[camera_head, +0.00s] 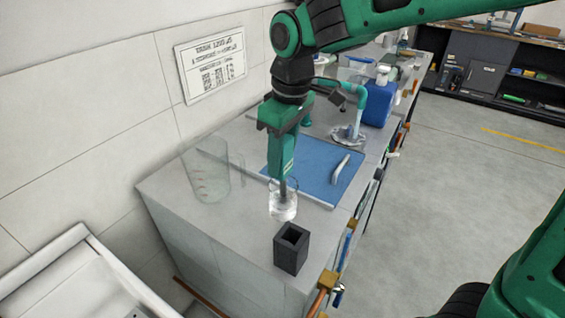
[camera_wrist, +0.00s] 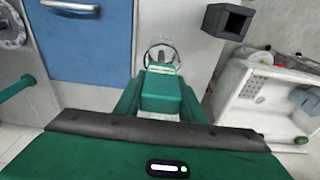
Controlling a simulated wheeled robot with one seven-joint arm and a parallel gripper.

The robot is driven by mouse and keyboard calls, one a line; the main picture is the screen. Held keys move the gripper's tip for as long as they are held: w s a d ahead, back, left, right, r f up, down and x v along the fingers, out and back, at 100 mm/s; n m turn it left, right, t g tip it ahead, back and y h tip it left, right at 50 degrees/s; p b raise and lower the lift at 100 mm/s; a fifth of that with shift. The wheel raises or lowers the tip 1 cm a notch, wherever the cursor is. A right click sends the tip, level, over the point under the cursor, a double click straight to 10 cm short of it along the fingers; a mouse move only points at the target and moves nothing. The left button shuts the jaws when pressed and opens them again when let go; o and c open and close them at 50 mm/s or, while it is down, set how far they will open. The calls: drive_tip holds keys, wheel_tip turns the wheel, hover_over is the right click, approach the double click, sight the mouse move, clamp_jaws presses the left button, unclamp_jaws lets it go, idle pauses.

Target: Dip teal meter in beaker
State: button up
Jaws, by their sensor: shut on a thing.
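My gripper (camera_head: 284,138) is shut on the teal meter (camera_head: 281,158), which hangs upright with its dark probe pointing down. The small clear glass beaker (camera_head: 284,211) stands on the grey counter directly below, and the probe's lower end appears inside its mouth. In the wrist view the meter (camera_wrist: 160,90) sits between the fingers of my gripper (camera_wrist: 160,108). Whether the tip touches the beaker's bottom I cannot tell.
A black open-topped square holder (camera_head: 290,252) stands near the front edge of the counter (camera_head: 235,235). A large clear vessel (camera_head: 207,182) stands left. A blue panel with a pale handle (camera_head: 320,178) lies behind the beaker. A blue jug (camera_head: 378,103) is farther back.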

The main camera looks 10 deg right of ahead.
drive_tip(key=shift+r, duration=5.75)
